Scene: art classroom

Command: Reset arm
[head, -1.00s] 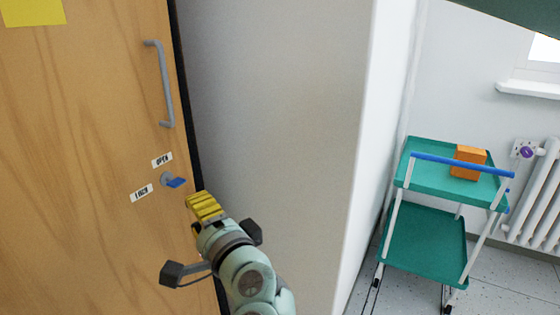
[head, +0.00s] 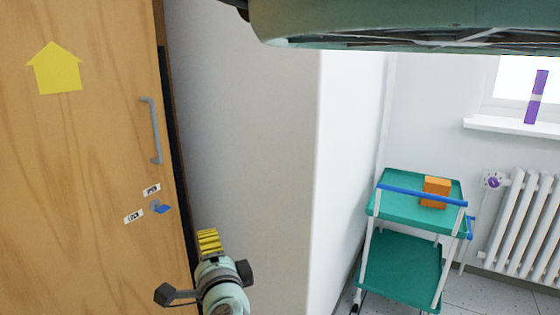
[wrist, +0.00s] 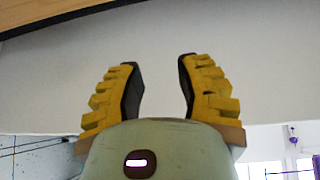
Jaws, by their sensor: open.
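My gripper (head: 208,240) shows at the lower middle of the head view, to the right of the door's edge and below the lock. In the wrist view its two yellow fingers (wrist: 160,90) stand apart with nothing between them. The gripper is open and empty, in front of a pale wall (wrist: 220,40). It does not appear to touch the door (head: 80,190).
The wooden door has a grey handle (head: 154,130), a blue lock knob (head: 160,208) and a yellow arrow (head: 56,68). A teal cart (head: 400,262) with an orange box (head: 435,192) stands at right near a radiator (head: 522,225).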

